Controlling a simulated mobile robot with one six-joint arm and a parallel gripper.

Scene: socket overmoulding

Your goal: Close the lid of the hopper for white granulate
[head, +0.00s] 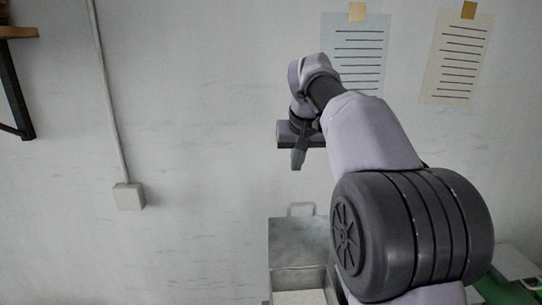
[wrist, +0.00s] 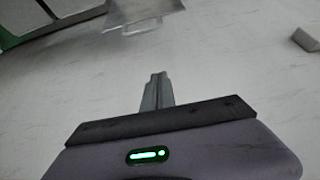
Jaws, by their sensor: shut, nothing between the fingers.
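The hopper (head: 299,281) is a grey box at the bottom of the head view, with white granulate (head: 300,298) inside. Its lid (head: 299,241) stands open, raised at the back near the wall, with a thin handle (head: 301,206) on its upper edge. In the wrist view the lid (wrist: 145,10) is at the top, partly cut off. My gripper (head: 297,164) is above the lid, apart from it, fingers pointing down. In the wrist view my gripper (wrist: 158,77) is shut and empty. My arm hides the area right of the hopper.
The wall behind carries two paper sheets (head: 356,55) (head: 456,58) and a cable conduit with a junction box (head: 129,196). A shelf bracket (head: 14,90) is at the upper left. A green object (head: 503,290) is at the lower right. The space left of my gripper looks free.

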